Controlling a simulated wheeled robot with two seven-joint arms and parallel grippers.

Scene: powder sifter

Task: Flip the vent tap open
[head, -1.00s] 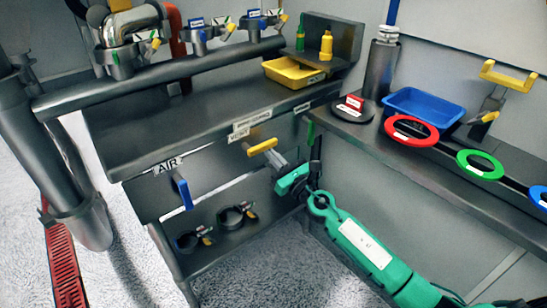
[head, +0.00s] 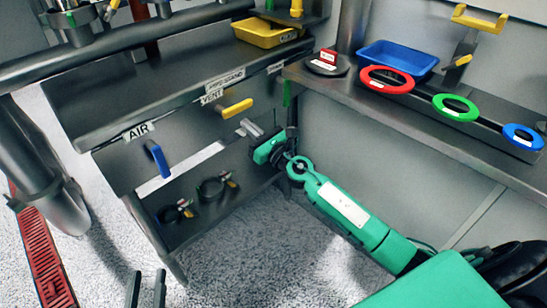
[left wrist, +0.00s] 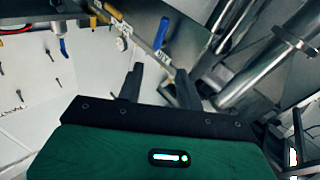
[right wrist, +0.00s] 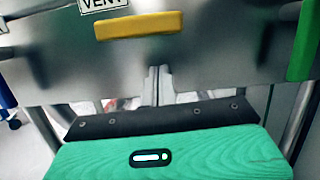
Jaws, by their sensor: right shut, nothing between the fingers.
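The vent tap's yellow handle (head: 236,108) sticks out of the grey panel just below the VENT label (head: 211,96). In the right wrist view the yellow handle (right wrist: 142,25) lies almost level under the label. My right gripper (head: 249,127) is in front of the panel, just below and to the right of the handle, apart from it. Its fingers (right wrist: 158,72) are together and empty, below the handle. My left gripper (head: 147,272) is at the bottom of the head view, away from the tap. Its fingers (left wrist: 158,76) are spread with nothing held between them.
A blue handle (head: 157,160) hangs under the AIR label to the left. Clamps (head: 212,188) lie on the lower shelf. A yellow tray (head: 264,33) is above. A blue tray (head: 398,58) and coloured rings (head: 387,80) are on the right bench.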

